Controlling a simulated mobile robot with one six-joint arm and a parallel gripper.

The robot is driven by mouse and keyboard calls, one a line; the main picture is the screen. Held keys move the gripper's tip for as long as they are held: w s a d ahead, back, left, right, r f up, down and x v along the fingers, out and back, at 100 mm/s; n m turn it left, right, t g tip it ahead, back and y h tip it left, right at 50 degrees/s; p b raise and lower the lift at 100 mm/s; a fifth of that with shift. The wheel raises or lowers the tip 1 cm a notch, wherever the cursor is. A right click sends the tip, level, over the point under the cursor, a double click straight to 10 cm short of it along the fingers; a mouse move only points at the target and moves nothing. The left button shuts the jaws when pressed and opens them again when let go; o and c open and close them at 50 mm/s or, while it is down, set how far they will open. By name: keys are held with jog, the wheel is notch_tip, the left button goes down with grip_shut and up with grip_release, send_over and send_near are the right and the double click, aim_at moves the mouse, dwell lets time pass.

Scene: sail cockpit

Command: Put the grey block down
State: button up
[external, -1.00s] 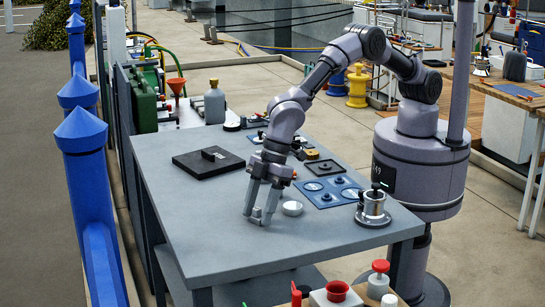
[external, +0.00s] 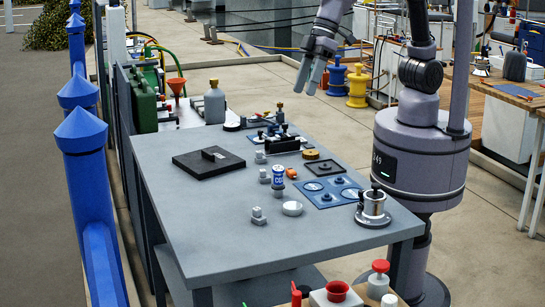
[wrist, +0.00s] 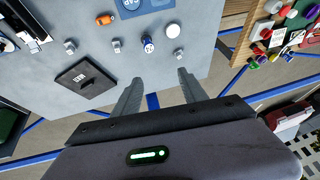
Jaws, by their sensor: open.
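A small grey block (external: 258,216) stands on the grey table (external: 190,225), to the left of a low white disc (external: 292,208). It also shows in the wrist view (wrist: 179,55), beyond the fingertips. Two similar grey blocks stand farther back, one (external: 264,177) near a blue-and-white can (external: 278,175) and one (external: 260,157) behind it.
A black plate with a raised handle (external: 208,162) lies at the left. A blue panel (external: 328,190) and a metal cylinder on a round base (external: 373,208) are on the right.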

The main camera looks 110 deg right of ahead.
jog(key=s+d+m+t, duration=0.1)
jog(key=s+d+m, duration=0.15)
jog(key=s, duration=0.95)
jog(key=s+d+m, duration=0.2)
jog(key=s+d, duration=0.2)
jog(key=s, duration=0.7)
notch_tip(320, 180, down, 8)
jog(key=b, duration=0.8)
jog(key=shift+a, duration=0.2)
jog(key=shift+s, duration=0.1)
jog(key=shift+o, duration=0.5)
